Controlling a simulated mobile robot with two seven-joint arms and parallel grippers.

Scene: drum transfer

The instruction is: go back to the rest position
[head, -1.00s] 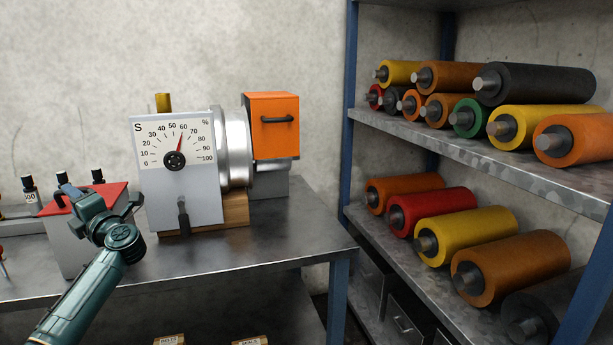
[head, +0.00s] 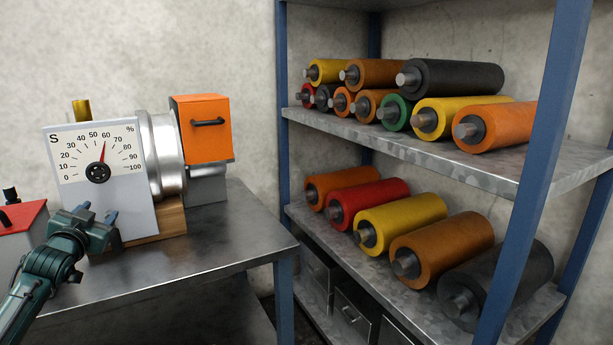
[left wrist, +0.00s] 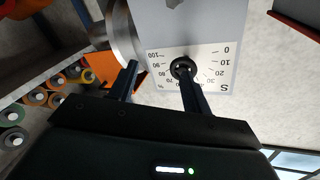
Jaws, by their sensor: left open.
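My left gripper (head: 97,219) is at the lower left in the head view, in front of the machine with the dial (head: 96,160). Its two fingers are apart with nothing between them. In the left wrist view the open fingers (left wrist: 158,85) point toward the dial plate (left wrist: 190,66), with one finger overlapping the dial knob in the picture. I cannot tell whether it touches. The red dial needle points near 60 in the head view. My right gripper is not in view.
A metal table (head: 200,240) carries the machine, with its silver drum (head: 163,155) and orange box (head: 203,130). A red-topped box (head: 22,215) stands at the left edge. A blue-framed shelf (head: 390,145) on the right holds several coloured rollers on two levels.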

